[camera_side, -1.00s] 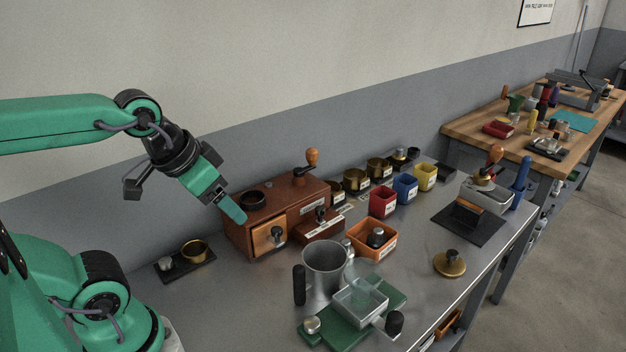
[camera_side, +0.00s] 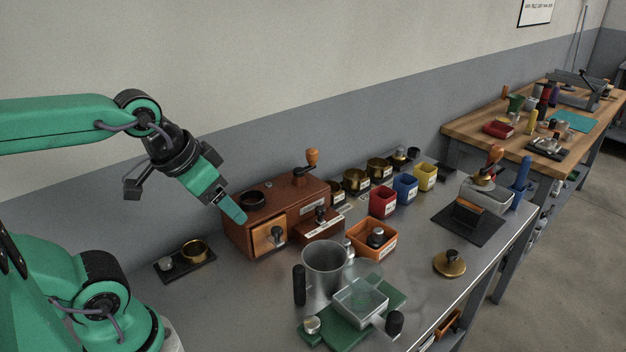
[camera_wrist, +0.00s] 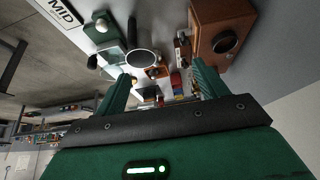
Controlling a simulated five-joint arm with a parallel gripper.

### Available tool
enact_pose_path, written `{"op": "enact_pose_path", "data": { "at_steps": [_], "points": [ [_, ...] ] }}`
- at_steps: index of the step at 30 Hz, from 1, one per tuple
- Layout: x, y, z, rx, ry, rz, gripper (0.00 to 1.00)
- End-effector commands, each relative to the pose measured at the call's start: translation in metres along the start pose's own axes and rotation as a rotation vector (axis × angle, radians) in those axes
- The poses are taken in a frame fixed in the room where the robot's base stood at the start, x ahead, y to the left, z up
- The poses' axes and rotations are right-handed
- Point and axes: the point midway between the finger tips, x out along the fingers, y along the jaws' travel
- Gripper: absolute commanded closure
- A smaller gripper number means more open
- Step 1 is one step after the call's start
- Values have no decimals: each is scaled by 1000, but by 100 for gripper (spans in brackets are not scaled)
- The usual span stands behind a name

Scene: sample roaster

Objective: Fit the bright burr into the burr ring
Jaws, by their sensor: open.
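My gripper (camera_side: 230,207) hangs in the air by the left end of the wooden grinder box (camera_side: 290,205), its fingers pointing down and right. In the wrist view its two green fingers (camera_wrist: 161,84) are apart with nothing held between them. A dark round ring (camera_side: 252,198) sits on top of the box and looks like the burr ring; it also shows in the wrist view (camera_wrist: 225,42). An orange bin (camera_side: 371,251) in front of the box holds a dark piece with a silvery top (camera_side: 376,236), perhaps the bright burr; I cannot tell for sure.
A black tray (camera_side: 205,262) with a brass ring and small metal knob lies left. A metal cup (camera_side: 323,268) and a green-based scale (camera_side: 355,325) stand in front. Red (camera_side: 382,204), blue (camera_side: 405,188) and yellow (camera_side: 426,177) bins stand behind. Bare bench lies at front left.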

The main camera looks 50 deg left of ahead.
Motion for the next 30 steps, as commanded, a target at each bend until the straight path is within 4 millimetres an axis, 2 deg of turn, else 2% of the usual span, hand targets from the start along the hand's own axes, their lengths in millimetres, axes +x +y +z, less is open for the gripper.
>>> {"op": "enact_pose_path", "data": {
  "at_steps": [8, 13, 20, 30],
  "points": [
    [0, 0, -2, -2, -3, 0, 28],
    [3, 1, -12, -9, -24, 2, 28],
    [13, 4, -39, -31, -80, 4, 28],
    [46, 10, -86, -71, -179, 3, 28]
  ]
}}
